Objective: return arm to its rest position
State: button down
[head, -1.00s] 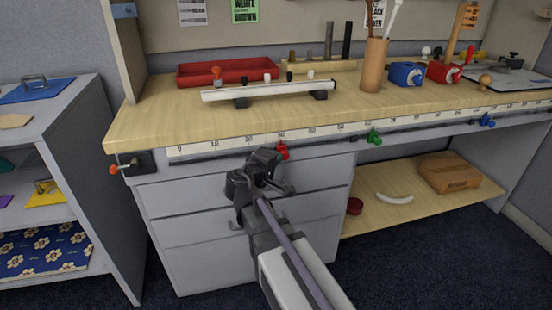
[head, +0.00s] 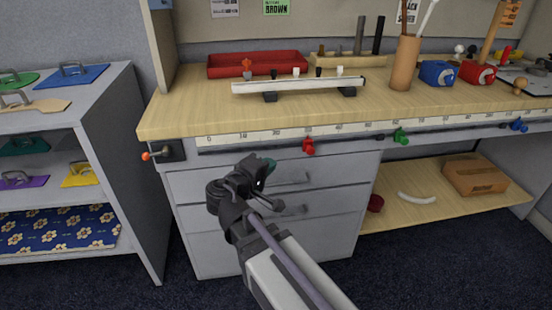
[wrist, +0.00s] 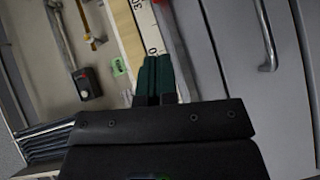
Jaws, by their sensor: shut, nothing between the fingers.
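My gripper (head: 262,172) is in front of the grey drawer unit, below the workbench's front edge. Its dark green fingers (wrist: 156,78) are together in the wrist view, with nothing between them. In the head view my arm reaches up from the bottom, and the wrist hides part of the drawers.
The wooden bench (head: 190,112) has a ruler strip (head: 270,135) along its front, with red (head: 308,146) and green (head: 401,136) knobs. Drawer handles (head: 292,179) stick out near my gripper. A grey shelf unit (head: 118,110) stands at left. A low wooden shelf (head: 430,215) is at right.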

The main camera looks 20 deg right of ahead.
jog(key=s+a+f+m+g+y, duration=0.3)
jog(key=s+f+m+g+y, duration=0.2)
jog(key=s+f+g+y, duration=0.65)
notch_tip(320, 180, up, 25)
jog(key=t+y+p, duration=0.2)
jog(key=p, duration=2.6)
